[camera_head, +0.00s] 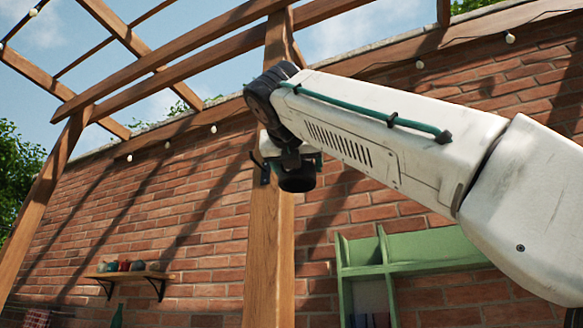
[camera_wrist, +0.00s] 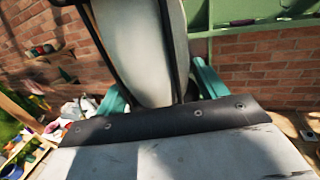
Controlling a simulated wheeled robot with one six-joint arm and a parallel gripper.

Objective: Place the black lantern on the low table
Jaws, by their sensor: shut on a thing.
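My gripper (camera_wrist: 160,88) shows in the wrist view, with a teal finger on each side. It is shut on a large thing with pale panels and dark edges, which looks like the black lantern (camera_wrist: 182,45). The lantern's top runs out of the picture, and its lower part is hidden behind the dark bar of my gripper. In the head view my raised arm ends in a dark wrist; the gripper and lantern cannot be made out there. I cannot identify the low table in either view.
A brick wall (camera_head: 190,225) stands behind, with a wooden post (camera_head: 268,240) near my wrist. A green shelf unit (camera_head: 430,250) is at lower right, a small shelf with pots (camera_head: 128,275) at lower left. The wrist view shows blurred clutter at lower left.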

